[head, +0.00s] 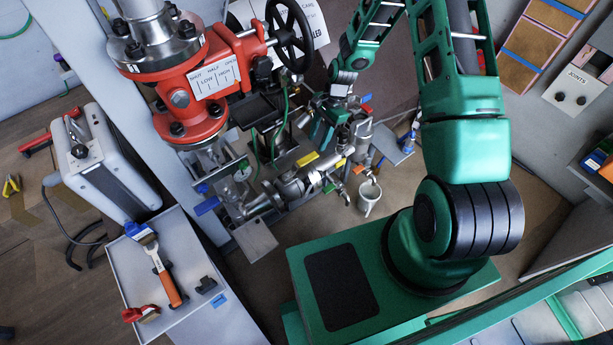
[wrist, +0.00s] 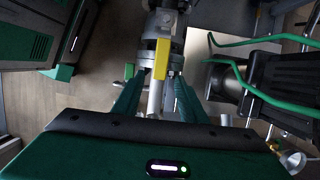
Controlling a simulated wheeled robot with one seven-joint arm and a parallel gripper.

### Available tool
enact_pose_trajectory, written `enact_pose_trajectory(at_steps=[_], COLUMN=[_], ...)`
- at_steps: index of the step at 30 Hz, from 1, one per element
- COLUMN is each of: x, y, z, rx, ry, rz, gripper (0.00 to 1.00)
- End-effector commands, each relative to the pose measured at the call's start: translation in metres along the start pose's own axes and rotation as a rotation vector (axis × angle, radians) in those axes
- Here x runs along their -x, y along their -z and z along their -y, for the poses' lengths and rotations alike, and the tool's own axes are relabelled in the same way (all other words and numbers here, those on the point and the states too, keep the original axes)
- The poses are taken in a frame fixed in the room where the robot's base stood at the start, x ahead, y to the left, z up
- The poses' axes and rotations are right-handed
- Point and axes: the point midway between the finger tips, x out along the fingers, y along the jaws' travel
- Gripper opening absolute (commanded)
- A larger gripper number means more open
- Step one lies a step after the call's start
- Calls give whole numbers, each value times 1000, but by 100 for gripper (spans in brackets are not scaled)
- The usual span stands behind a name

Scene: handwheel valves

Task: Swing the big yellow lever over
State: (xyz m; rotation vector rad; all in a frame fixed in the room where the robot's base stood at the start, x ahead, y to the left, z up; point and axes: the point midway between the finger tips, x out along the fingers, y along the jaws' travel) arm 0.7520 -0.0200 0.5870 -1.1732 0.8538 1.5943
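The big yellow lever (wrist: 162,60) shows in the wrist view as a flat yellow bar in front of a metal valve body with a round flange. In the head view a yellow bar (head: 307,159) shows among the pipework, left of my gripper. My gripper (wrist: 160,78) is open, with its two green fingers apart on either side of the lever's lower end. I cannot tell whether a finger touches the lever. In the head view my gripper (head: 324,132) is small and partly hidden by pipes and my arm.
A red valve (head: 190,90) with a black handwheel (head: 290,35) stands at the upper left. Blue, red and green handles crowd the pipework. A black box with green tubes (wrist: 285,80) is at the right in the wrist view.

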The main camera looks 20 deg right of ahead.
Motion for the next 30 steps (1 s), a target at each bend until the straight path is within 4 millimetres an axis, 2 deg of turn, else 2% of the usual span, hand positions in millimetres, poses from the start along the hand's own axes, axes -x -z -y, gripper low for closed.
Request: enact_pose_trajectory(at_steps=[21, 30], x=[-72, -73], y=[6, 8], z=[2, 2], rx=[-5, -6], ry=[0, 2], rz=[0, -1], gripper=[38, 38])
